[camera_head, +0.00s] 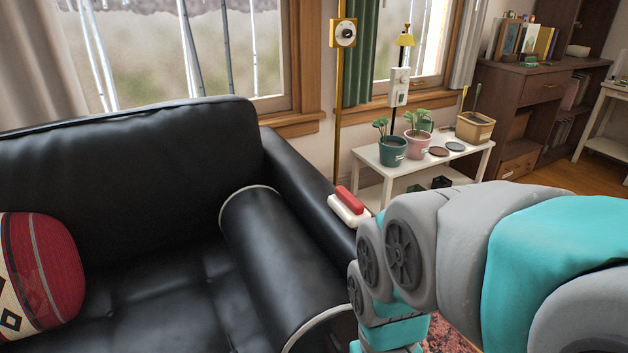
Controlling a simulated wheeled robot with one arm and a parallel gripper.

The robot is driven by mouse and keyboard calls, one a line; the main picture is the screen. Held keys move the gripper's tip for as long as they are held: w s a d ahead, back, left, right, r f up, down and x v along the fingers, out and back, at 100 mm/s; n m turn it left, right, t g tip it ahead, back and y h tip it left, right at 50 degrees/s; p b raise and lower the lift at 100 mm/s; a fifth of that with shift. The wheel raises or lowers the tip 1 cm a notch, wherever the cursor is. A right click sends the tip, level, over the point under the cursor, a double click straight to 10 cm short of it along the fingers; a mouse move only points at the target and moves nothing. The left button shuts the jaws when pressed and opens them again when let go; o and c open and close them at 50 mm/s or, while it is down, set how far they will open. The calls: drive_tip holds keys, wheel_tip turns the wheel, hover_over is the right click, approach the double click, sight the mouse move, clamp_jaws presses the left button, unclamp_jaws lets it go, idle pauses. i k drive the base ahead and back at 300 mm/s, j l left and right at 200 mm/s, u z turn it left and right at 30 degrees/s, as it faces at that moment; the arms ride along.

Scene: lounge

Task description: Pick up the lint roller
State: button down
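A small red and white object (349,207) lies on the right armrest of the black sofa. It has a rounded red part on top and a white part below. It is the only thing in view that could be the lint roller, but it is too small to be sure. My arm comes in from the right and passes just right of the object, its lower links hanging down beside the armrest. My gripper is not in view, so its state does not show.
The black sofa (130,170) fills the left, with a bolster (280,265) against the armrest and a red patterned cushion (40,270). A white plant table (420,170) stands behind the armrest, with a brown cabinet (535,95) farther right. A thin lamp pole (339,110) rises behind the object.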

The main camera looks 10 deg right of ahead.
sight(348, 208)
drive_tip(key=z, duration=0.15)
drive_tip(key=u, duration=1.25)
drive_tip(key=k+l, duration=0.15)
drive_tip(key=k, duration=0.25)
drive_tip(key=k+l, duration=0.15)
drive_tip(key=k, duration=0.25)
drive_tip(key=k+l, duration=0.15)
drive_tip(key=k, duration=0.3)
